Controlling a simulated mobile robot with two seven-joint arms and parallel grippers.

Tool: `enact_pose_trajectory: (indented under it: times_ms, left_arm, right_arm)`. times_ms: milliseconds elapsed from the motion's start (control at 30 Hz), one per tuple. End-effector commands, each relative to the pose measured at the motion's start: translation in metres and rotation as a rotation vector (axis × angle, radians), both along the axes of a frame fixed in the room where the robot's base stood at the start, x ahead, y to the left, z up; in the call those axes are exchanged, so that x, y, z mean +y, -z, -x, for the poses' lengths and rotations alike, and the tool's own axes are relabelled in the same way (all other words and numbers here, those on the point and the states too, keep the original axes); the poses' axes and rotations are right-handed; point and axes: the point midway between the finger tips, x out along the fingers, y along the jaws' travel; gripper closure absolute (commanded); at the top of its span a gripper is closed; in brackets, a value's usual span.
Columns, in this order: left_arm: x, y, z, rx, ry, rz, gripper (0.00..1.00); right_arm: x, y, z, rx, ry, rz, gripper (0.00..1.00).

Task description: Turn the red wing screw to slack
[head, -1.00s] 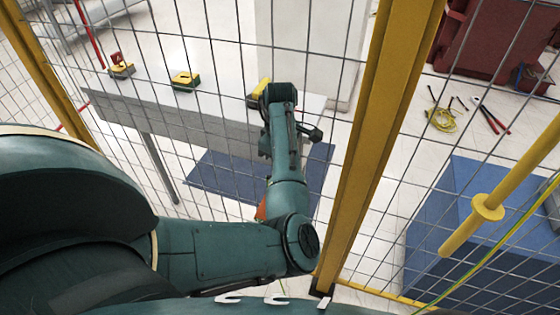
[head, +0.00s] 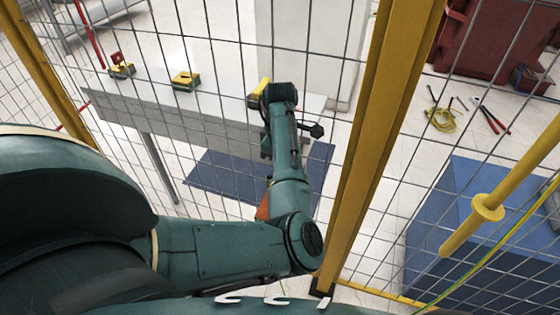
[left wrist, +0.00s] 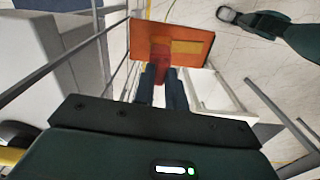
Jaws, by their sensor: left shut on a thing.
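The red wing screw (left wrist: 160,70) shows in the left wrist view, in front of an orange plate (left wrist: 195,42) with a yellow label. My left gripper (left wrist: 163,82) is shut on the screw, with its two dark fingers close together on either side of it. The fingers hide part of the screw. In the head view my left arm comes in from the left and bends upward, and its own links hide the gripper and the screw. A small orange patch (head: 263,208) shows beside the forearm there. My right gripper does not show.
A wire mesh fence with a yellow post (head: 375,140) stands close to my left arm. Beyond it are a grey table (head: 190,115) with several yellow items and a blue mat (head: 225,175). A blue box (head: 465,215) stands at the right.

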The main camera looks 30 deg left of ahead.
Motion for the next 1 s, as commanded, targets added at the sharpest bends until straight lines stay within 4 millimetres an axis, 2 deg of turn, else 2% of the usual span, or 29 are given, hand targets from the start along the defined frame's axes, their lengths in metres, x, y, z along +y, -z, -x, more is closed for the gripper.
enact_pose_trajectory:
  times_ms: [1000]
  left_arm:
    - [-0.0003, -0.0002, -0.0002, 0.0, -0.046, 0.001, 1.0]
  right_arm:
    - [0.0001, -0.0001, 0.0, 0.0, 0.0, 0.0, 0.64]
